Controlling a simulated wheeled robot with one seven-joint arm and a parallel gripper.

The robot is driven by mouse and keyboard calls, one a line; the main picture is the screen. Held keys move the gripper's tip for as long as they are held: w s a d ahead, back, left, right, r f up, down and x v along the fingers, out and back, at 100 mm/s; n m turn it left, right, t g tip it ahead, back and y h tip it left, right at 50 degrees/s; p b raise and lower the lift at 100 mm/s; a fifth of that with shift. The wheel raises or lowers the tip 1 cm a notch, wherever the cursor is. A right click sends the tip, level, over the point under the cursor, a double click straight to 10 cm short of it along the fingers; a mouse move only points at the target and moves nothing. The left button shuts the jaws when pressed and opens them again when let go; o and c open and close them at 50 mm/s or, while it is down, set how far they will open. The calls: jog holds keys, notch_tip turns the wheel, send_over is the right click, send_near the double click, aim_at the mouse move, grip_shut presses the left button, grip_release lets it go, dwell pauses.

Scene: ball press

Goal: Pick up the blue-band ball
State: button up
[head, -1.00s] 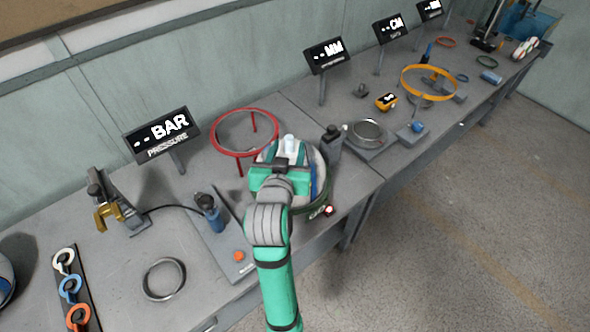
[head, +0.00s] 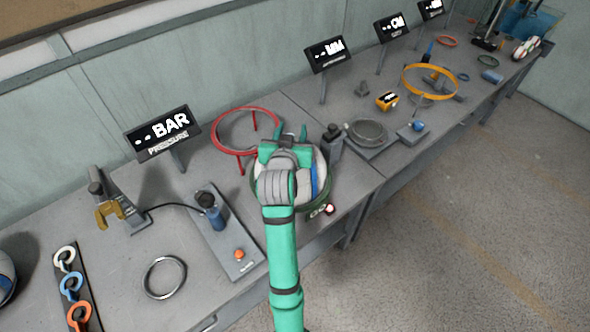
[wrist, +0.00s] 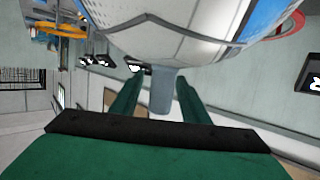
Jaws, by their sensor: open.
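A white ball with a blue band (head: 321,174) sits on a dark green ring stand (head: 262,198) on the bench. My arm hides most of it in the head view. In the wrist view the ball (wrist: 160,28) fills the top centre, mostly white with blue at its upper right. A short grey post (wrist: 162,92) shows below the ball, between my fingers in the picture.
Another ball (head: 6,280) is cut off at the left edge. A hand pump (head: 211,207), a silver ring (head: 164,278) and signs stand on the bench.

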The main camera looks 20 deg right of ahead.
jog(key=shift+a, duration=0.1)
jog(key=c, duration=1.1)
grip_shut()
jog(key=shift+a, duration=0.2)
